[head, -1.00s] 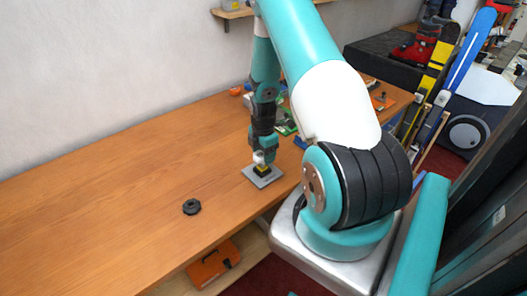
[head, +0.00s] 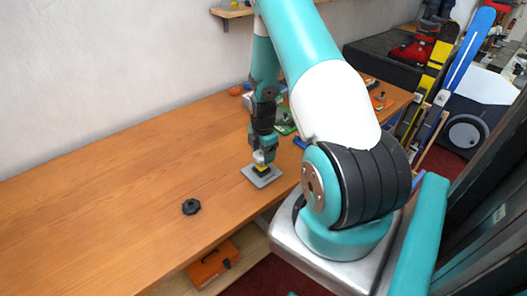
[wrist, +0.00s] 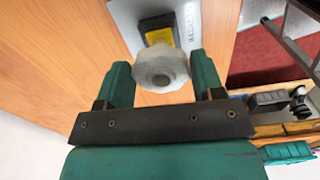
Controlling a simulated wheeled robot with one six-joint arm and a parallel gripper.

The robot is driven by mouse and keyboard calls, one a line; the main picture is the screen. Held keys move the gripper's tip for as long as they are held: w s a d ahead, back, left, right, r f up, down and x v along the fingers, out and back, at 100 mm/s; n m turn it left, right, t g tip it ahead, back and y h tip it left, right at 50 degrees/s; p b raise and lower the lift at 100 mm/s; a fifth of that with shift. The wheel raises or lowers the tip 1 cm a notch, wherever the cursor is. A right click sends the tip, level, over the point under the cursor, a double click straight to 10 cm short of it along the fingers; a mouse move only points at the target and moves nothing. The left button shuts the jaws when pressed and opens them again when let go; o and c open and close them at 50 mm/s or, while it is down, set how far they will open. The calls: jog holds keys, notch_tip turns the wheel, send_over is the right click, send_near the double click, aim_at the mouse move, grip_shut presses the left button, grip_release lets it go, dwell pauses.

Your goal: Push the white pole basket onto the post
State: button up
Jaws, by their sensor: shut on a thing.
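The white pole basket (wrist: 161,69) is a pale, scalloped disc between the two fingers of my gripper (wrist: 158,84) in the wrist view. My gripper is shut on it. In the head view my gripper (head: 263,156) is over the grey plate (head: 252,178), with the basket (head: 259,156) small and partly hidden. A yellow and black block (head: 262,169) stands on the plate, directly below the basket. It also shows in the wrist view (wrist: 158,37), partly covered by the basket. The post itself is hidden, and I cannot tell whether the basket touches it.
A black knob-like part (head: 191,207) lies on the wooden bench (head: 110,205), left of the plate. Green and orange items stand behind my gripper. An orange box (head: 212,263) sits on the lower shelf. Skis (head: 465,62) lean at the right. The bench's left side is clear.

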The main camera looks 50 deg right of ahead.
aim_at(263, 166)
jog(key=shift+f, duration=0.25)
jog(key=shift+f+b, duration=0.35)
jog(key=shift+b, duration=0.1)
jog(key=shift+f+b, duration=1.3)
jog(key=shift+f, duration=0.35)
dwell(0.6)
jog(key=o, duration=1.1)
jog(key=shift+o, duration=0.2)
jog(key=shift+r, duration=0.1)
notch_tip(263, 166, up, 11)
jog(key=p, duration=0.8)
jog(key=shift+r, duration=0.2)
